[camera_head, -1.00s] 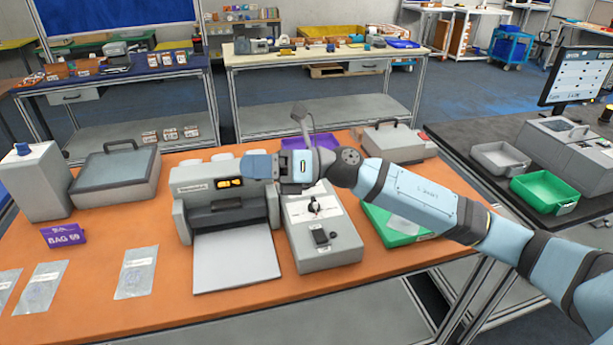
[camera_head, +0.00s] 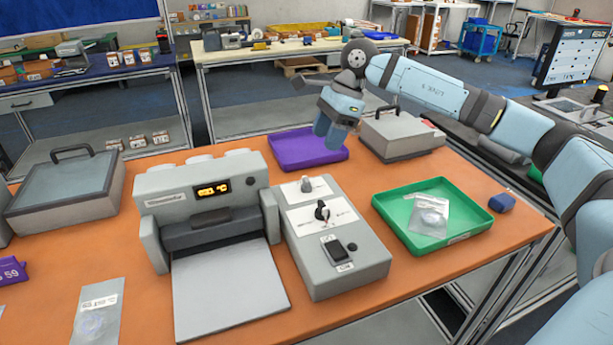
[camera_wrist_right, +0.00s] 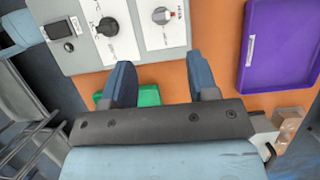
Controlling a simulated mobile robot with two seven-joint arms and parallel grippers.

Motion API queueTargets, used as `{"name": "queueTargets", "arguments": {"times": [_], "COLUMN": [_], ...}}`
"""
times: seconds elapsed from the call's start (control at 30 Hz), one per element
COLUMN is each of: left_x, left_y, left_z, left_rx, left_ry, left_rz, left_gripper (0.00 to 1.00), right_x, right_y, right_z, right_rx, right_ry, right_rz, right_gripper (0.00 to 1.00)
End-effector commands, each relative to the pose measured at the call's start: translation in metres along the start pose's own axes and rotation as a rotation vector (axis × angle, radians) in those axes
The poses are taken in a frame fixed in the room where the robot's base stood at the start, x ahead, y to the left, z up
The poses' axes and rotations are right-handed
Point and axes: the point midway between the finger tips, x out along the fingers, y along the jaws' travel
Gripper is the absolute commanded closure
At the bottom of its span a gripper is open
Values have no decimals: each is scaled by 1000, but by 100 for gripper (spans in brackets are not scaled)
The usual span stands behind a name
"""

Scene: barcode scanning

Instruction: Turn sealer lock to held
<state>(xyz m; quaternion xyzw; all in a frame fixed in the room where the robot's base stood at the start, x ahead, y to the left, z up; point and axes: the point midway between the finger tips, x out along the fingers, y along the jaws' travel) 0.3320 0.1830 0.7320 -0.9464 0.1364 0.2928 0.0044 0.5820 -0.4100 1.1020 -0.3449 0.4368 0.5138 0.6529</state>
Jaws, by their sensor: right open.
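The sealer (camera_head: 160,190) stands on the orange table with a lit orange display. Beside it is a grey control box (camera_head: 345,279) with a black knob (camera_head: 321,211), a smaller grey knob (camera_head: 306,184) and a black switch (camera_head: 337,250). I cannot tell which control is the lock. In the right wrist view the black knob (camera_wrist_right: 107,27) and the smaller knob (camera_wrist_right: 161,15), with a reddish mark, lie beyond the fingers. My right gripper (camera_head: 333,128) is open and empty, above the table behind the box; its spread fingers also show in the wrist view (camera_wrist_right: 161,80). My left gripper is not in view.
A purple tray (camera_head: 290,158) lies behind the control box. A green tray (camera_head: 470,199) holding a clear bag (camera_head: 428,216) is to its right. A grey case (camera_head: 400,133) stands at the back right, and a small blue object (camera_head: 502,202) lies near the right edge.

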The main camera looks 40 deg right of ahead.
Motion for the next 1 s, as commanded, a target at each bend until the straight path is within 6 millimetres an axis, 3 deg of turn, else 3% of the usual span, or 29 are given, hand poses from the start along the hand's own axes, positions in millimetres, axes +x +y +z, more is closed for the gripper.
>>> {"name": "queueTargets", "arguments": {"times": [0.2, 0.43, 0.63, 0.93, 1.0], "left_x": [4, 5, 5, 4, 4], "left_y": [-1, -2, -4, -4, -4], "left_z": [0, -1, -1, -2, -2], "left_rx": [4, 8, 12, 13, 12], "left_ry": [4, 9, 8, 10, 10], "left_rz": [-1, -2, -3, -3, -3], "left_gripper": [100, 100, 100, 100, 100], "right_x": [50, 90, 106, 108, 108], "right_y": [1, 0, 0, 0, 0], "right_z": [1, 1, 1, 1, 1], "right_rx": [-1, -1, 0, 0, 0], "right_ry": [-1, -2, -2, -2, -2], "right_rz": [4, 2, 1, 0, 0], "right_gripper": [46, 46, 46, 46, 60]}}
